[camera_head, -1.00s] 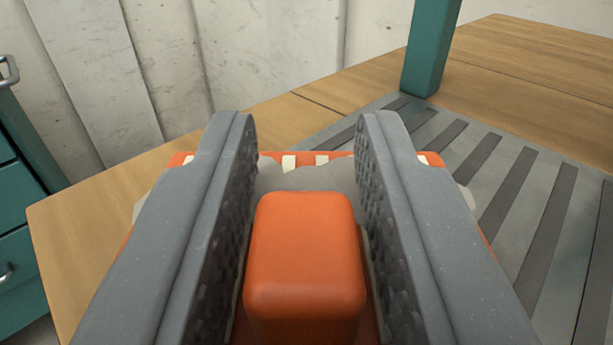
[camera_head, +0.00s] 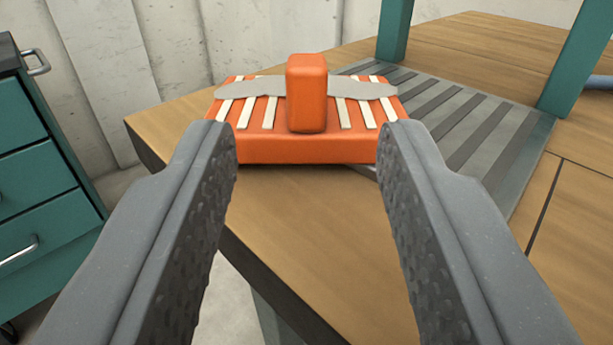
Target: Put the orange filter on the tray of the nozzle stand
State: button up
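The orange filter (camera_head: 262,148) is a flat block with pale stripes, a grey band across its top and an upright orange knob (camera_head: 307,95). It rests near the corner of the wooden table, partly over the slatted grey tray (camera_head: 470,125), with its left part over bare wood. My gripper (camera_head: 307,145) is open and empty. Its two grey fingers are spread wide on the near side of the filter, apart from the knob. The filter's underside is hidden.
The wooden table (camera_head: 390,240) has a free edge at the left and front. Teal posts (camera_head: 578,60) rise at the tray's far side and right. A teal drawer cabinet (camera_head: 35,170) stands at the left, with floor between it and the table. A pale wall is behind.

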jog(key=shift+s+a, duration=0.1)
jog(key=shift+s, duration=0.95)
jog(key=shift+n+g+h, duration=0.3)
jog(key=shift+n+h, duration=0.2)
jog(key=w+r, duration=0.3)
jog(key=r, duration=0.1)
jog(key=shift+w+a+r, duration=0.2)
jog(key=shift+w, duration=0.2)
jog(key=w+a+r+h, duration=0.15)
jog(key=a+r, duration=0.25)
jog(key=r, duration=0.4)
jog(key=w+a+r+g+h, duration=0.15)
jog(key=a+r, duration=0.25)
jog(key=r, duration=0.4)
jog(key=w+a+r+t, duration=0.1)
jog(key=w+a+r, duration=0.25)
jog(key=r, duration=0.45)
jog(key=s+a+r+y, duration=0.1)
jog(key=s+a+r, duration=0.3)
jog(key=a, duration=0.4)
jog(key=s+a+r+g+y, duration=0.1)
jog(key=s+a+r+y, duration=0.1)
jog(key=s+a+r, duration=0.3)
jog(key=s+a+r+y, duration=0.2)
jog(key=s+a+r, duration=0.2)
jog(key=a, duration=0.7)
notch_tip(320, 180, up, 2)
jog(key=shift+s, duration=0.4)
